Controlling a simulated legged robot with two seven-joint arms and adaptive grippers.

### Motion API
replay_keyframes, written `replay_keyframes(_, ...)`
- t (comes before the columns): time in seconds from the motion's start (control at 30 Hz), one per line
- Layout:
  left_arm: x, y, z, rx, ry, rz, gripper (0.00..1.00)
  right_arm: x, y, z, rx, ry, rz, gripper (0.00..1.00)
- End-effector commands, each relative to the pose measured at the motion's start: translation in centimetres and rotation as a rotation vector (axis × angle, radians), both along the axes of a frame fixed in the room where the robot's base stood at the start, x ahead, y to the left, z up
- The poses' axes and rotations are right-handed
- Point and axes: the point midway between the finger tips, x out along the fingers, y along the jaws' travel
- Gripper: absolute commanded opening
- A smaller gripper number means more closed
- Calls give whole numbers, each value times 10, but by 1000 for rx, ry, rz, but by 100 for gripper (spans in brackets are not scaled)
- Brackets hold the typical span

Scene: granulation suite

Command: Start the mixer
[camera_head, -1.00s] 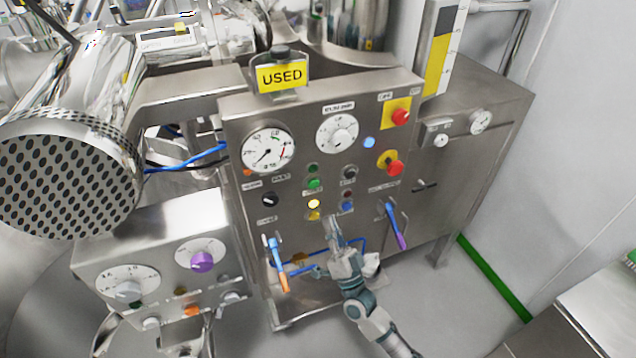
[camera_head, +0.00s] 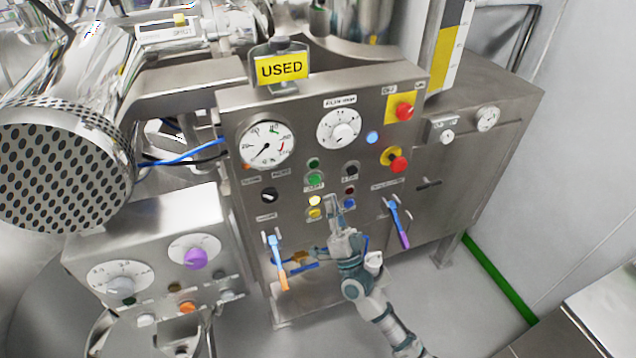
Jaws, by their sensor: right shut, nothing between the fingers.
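The mixer's steel control panel (camera_head: 236,118) faces me. It carries a round pressure gauge (camera_head: 265,145), a white dial (camera_head: 339,129), a green button (camera_head: 314,179) with a smaller dark green one above it, a lit yellow-white button (camera_head: 315,201), a blue button (camera_head: 349,204) and red buttons on yellow plates (camera_head: 404,111). My right gripper (camera_head: 331,205) is shut and empty, its tip in front of the panel between the lit button and the blue button. I cannot tell whether it touches the panel. My left gripper is not in view.
A blue-orange lever (camera_head: 277,262) and a blue-purple lever (camera_head: 398,222) stick out on either side of my right arm. A yellow USED sign (camera_head: 281,69) stands on top. A smaller panel with a purple knob (camera_head: 195,257) is at lower left.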

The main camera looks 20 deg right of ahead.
Motion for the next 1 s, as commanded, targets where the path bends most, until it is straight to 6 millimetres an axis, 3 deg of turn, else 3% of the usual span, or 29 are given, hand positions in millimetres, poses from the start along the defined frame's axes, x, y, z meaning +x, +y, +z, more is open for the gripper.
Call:
replay_keyframes(0.1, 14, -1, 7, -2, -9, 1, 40, 16, 2, -2, -2, 0, 2, 0)
replay_keyframes(0.4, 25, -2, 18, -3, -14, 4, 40, 40, 2, 0, -2, -1, 1, 0)
replay_keyframes(1.0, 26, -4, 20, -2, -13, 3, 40, 42, 1, 1, -2, 0, 2, 0)
